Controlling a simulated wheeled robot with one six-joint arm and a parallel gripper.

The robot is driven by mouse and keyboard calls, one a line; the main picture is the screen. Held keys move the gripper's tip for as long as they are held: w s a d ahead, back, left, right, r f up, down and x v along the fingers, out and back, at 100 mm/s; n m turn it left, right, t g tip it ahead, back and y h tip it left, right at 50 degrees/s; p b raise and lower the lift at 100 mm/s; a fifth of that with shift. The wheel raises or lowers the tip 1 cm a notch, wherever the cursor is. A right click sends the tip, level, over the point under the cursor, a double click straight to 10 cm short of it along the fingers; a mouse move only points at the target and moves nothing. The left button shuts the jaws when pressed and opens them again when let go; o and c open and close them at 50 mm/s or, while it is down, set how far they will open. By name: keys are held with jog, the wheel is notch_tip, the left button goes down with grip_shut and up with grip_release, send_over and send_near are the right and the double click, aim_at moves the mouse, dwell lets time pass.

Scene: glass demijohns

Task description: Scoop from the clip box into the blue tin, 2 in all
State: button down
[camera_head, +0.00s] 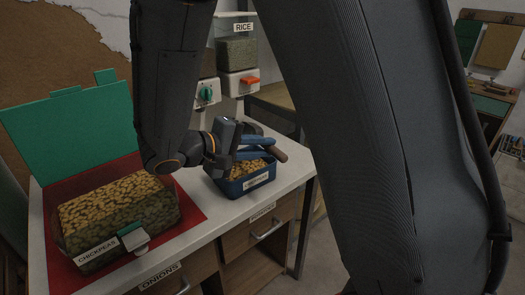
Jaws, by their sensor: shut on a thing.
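The clip box (120,222) is a clear box labelled CHICKPEAS at the lower left, full of tan chickpeas, with a green and white clip on its front. The blue tin (236,187) stands to its right on the worktop, with chickpeas in it and a label on its front. My gripper (267,148) is above the tin's back part, shut on a brown handle (279,154), which looks like the scoop's. The scoop's bowl is hidden, so I cannot tell whether it holds anything.
A teal panel (70,130), seemingly the box's lid, stands open behind the box. A red mat (190,207) lies under the box. A RICE dispenser (238,52) with an orange lever and a unit with a green knob (206,94) stand behind. Drawers (245,250) are below the white worktop.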

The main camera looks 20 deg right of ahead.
jog(key=shift+a+f+h+b, duration=0.1)
jog(key=shift+h+b, duration=0.7)
jog(key=shift+b, duration=0.2)
dwell(1.2)
jog(key=y+p, duration=0.3)
jog(key=p, duration=0.2)
jog(key=r+g+y+p, duration=0.1)
jog(key=y+p, duration=0.2)
jog(key=p, duration=0.2)
jog(key=g+y+p, duration=0.1)
jog(key=y+p, duration=0.2)
jog(key=p, duration=0.3)
jog(key=shift+s+d+r+y, duration=0.15)
jog(key=shift+d+r+y, duration=0.1)
jog(key=shift+r+y, duration=0.15)
jog(key=y+p, duration=0.1)
jog(key=p, duration=0.2)
jog(key=y+p, duration=0.1)
jog(key=p, duration=0.2)
jog(key=shift+g, duration=0.4)
jog(key=shift+p, duration=0.75)
